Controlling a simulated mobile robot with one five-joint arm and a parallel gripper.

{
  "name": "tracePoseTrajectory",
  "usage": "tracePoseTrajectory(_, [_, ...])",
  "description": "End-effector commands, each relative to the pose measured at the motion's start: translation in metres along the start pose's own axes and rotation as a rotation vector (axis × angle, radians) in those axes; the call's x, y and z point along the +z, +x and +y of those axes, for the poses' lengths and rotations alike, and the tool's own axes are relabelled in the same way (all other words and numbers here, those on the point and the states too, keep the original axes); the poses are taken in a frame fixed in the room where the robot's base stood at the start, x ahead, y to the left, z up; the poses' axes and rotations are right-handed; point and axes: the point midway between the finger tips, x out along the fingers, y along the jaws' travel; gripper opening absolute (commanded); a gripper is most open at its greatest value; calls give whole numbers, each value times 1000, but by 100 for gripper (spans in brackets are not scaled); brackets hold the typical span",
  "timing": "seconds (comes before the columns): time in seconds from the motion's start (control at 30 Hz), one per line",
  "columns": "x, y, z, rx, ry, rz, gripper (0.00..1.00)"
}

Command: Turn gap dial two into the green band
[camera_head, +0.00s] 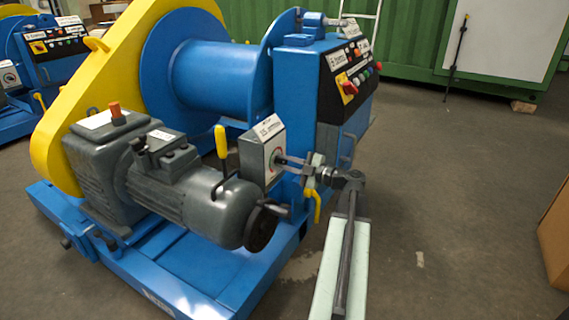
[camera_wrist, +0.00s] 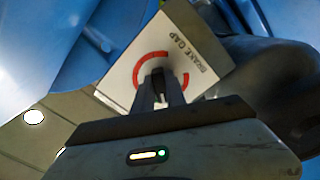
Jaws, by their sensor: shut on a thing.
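The gap dial (camera_head: 274,148) sits on the front of a small light-grey box (camera_head: 250,152) beside the blue control cabinet. In the wrist view its white plate (camera_wrist: 200,45) reads "BRAKE GAP" and is tilted in the picture. A red arc (camera_wrist: 140,66) runs around the dial's centre. My gripper (camera_head: 281,159) reaches the dial from the right. In the wrist view my gripper (camera_wrist: 158,77) is shut on the dial's knob, and its fingers hide most of it. I see no green band in either view, and I cannot read the pointer.
A grey motor (camera_head: 185,185) with a yellow lever (camera_head: 221,142) stands left of the box. The blue cabinet (camera_head: 310,90) with buttons rises behind. A yellow handle (camera_head: 317,205) hangs below my gripper. Open floor (camera_head: 450,190) lies right; a cardboard box (camera_head: 556,235) is at the edge.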

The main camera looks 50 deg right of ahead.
Motion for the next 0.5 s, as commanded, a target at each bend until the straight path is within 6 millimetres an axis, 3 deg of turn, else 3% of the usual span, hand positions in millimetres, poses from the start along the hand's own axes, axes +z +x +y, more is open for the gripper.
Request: tracePoseTrajectory(0.5, [0, -1, -2, -5, -42, 0, 0])
